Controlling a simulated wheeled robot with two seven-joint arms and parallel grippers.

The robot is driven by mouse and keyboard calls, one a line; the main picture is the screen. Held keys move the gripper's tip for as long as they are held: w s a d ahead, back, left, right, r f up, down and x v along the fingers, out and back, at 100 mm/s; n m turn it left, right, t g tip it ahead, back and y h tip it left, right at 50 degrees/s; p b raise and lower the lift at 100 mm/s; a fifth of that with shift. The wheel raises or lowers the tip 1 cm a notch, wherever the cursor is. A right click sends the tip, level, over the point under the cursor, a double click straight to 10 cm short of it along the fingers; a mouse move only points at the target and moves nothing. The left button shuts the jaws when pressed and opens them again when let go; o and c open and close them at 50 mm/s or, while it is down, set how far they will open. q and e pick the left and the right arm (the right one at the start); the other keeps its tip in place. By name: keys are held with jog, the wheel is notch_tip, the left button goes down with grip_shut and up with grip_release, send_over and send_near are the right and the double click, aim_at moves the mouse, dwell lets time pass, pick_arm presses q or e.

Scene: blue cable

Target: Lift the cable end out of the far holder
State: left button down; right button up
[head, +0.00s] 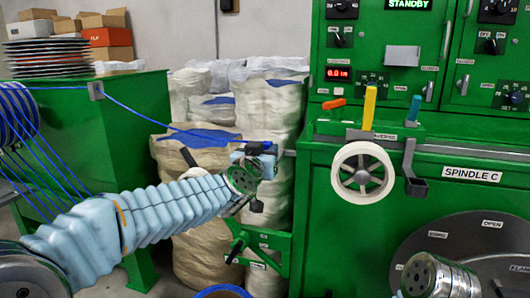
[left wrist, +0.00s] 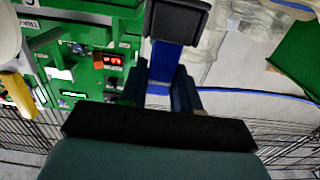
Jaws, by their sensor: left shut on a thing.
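The blue cable (head: 140,114) runs from a spool at the left through a small grey clip (head: 96,90) to my left gripper. My left gripper (head: 258,150) is shut at the cable's end, in front of the white sacks and left of the green machine. In the left wrist view, a blue piece with a black top (left wrist: 165,62) stands between the fingers; I take it for the cable end. The cable (left wrist: 260,95) trails off to the right there. I cannot make out for certain which part is the far holder, or whether the end touches it. My right gripper's fingers do not show.
The green machine (head: 325,190) fills the right, with a white handwheel (head: 362,170), a yellow lever (head: 369,107) and a grey hook bracket (head: 414,170). A green bracket (head: 275,240) juts out below my left gripper. White sacks (head: 265,105) stand behind; a green cabinet (head: 125,150) stands left.

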pick_arm(q)
jog(key=shift+r, duration=0.25)
dwell(0.3)
jog(key=shift+r, duration=2.8)
